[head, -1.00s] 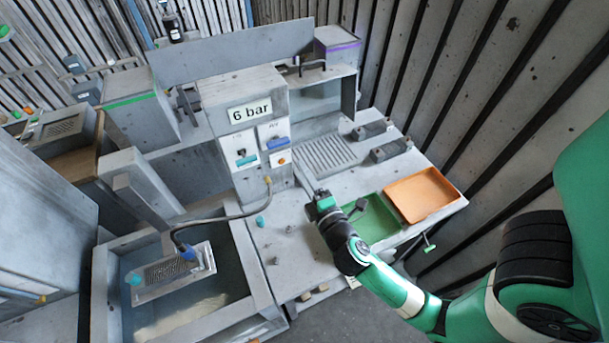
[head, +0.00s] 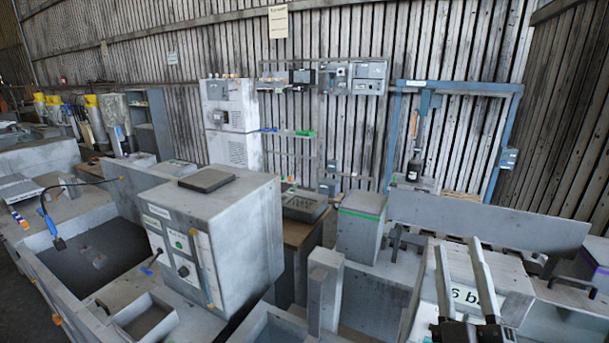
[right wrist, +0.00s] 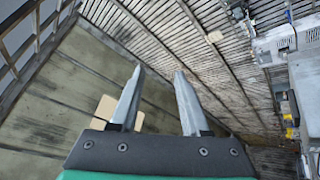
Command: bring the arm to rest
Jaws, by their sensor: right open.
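My right gripper (head: 456,246) stands at the bottom right of the head view with its two fingers pointing up. It is open and empty. It is in front of the grey box with the "6 bar" label (head: 466,297) and hides part of that label. In the right wrist view the two fingers of the right gripper (right wrist: 159,71) are spread apart with nothing between them, and slatted wall and ceiling surfaces lie beyond. My left gripper is in neither view.
A grey control cabinet (head: 222,240) stands at the centre left, beside a dark basin (head: 98,262). A blue frame (head: 388,140) stands by the slatted wall. A long grey panel (head: 485,222) is behind the right gripper. The space above the benches looks clear.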

